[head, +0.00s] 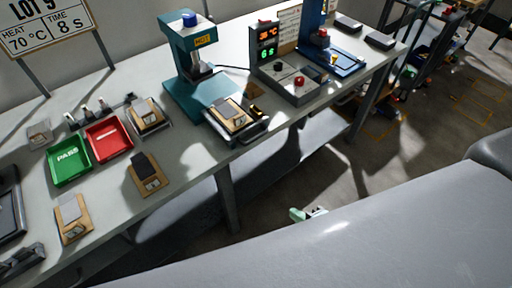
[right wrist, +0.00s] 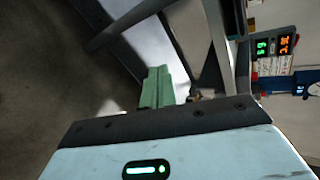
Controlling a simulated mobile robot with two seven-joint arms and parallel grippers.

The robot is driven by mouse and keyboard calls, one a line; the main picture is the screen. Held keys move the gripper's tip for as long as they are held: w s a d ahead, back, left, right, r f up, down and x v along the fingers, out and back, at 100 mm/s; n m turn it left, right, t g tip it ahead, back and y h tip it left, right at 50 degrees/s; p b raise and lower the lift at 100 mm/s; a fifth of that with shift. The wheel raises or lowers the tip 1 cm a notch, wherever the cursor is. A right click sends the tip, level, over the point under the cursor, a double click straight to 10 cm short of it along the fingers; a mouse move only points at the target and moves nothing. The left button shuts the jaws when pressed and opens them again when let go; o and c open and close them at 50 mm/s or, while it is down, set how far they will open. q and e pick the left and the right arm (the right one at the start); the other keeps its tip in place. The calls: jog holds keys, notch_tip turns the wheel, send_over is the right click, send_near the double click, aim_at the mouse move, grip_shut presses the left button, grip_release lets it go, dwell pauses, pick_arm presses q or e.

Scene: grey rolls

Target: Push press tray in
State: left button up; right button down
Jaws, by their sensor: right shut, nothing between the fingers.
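The teal press (head: 188,55) with a blue cap stands on the bench in the head view. Its press tray (head: 247,134) is out in front of the press, at the bench's front edge. A tan block with a grey piece (head: 229,113) lies on the tray. My right gripper (head: 308,213) is low in front of the bench, apart from the tray and to its lower right. Its green fingers are together and empty in the right wrist view (right wrist: 157,88). The press tray is not clearly visible in that view. My left gripper is not in view.
A control box with buttons (head: 295,84) and a lit display (head: 268,45) stand right of the press. A green bin (head: 68,160) and a red bin (head: 109,138) are to its left. A bench leg (head: 228,200) stands left of my right gripper.

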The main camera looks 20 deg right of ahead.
jog(key=w+r+m+t+y, duration=0.2)
jog(key=w+r+m, duration=0.5)
jog(key=m, duration=0.7)
notch_tip(320, 180, up, 3)
jog(key=shift+w+f+t+b, duration=0.15)
jog(key=shift+t+b, duration=0.2)
jog(key=shift+t, duration=0.25)
jog(key=x, duration=1.4)
jog(key=shift+w+d, duration=0.1)
jog(key=shift+w, duration=0.05)
